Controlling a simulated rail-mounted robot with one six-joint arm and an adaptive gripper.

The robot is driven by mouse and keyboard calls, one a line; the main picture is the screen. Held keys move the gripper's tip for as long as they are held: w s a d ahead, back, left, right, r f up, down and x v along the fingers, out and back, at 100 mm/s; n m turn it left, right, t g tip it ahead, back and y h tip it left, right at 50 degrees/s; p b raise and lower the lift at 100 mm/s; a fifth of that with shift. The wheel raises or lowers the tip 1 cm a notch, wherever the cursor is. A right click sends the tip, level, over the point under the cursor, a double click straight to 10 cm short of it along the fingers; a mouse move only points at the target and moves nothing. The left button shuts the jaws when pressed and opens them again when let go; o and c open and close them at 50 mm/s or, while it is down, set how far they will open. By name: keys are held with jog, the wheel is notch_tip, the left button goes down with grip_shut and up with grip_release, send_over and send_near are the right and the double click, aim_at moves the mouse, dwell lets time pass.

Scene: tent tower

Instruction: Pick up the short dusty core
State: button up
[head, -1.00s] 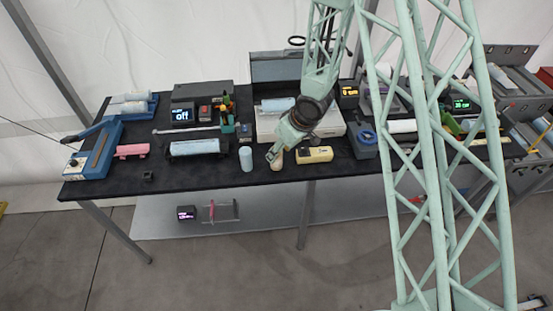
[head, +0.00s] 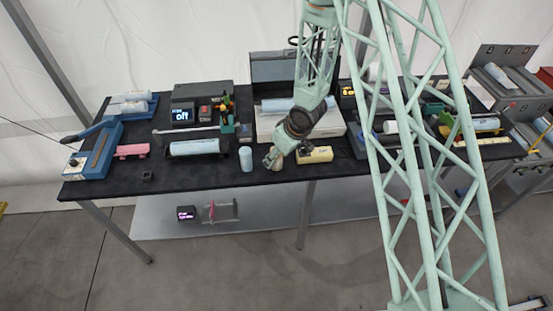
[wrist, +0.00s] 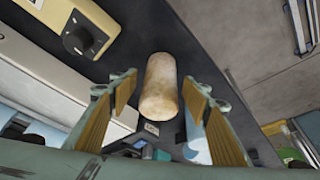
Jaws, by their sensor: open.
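The short dusty core is a small beige, stained cylinder (wrist: 158,90) in the middle of the wrist view. It lies between the two yellow-padded fingers of my gripper (wrist: 159,78), which are open, with a visible gap on each side. In the head view my gripper (head: 274,158) is low over the front of the black table and largely hides the core. A pale blue cylinder (head: 246,159) stands upright just to the left of it.
A yellow meter (head: 316,155) sits close on the right; its dial shows in the wrist view (wrist: 76,40). Behind is a white tray (head: 335,124) with a long pale blue core (head: 273,105). The black table's (head: 205,173) front strip is mostly clear.

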jog(key=shift+c, duration=0.3)
jog(key=c, duration=1)
jog(key=shift+o, duration=0.2)
jog(key=shift+r, duration=0.2)
notch_tip(320, 180, up, 28)
jog(key=p, duration=0.4)
jog(key=shift+f, duration=0.2)
dwell(0.7)
dwell(0.7)
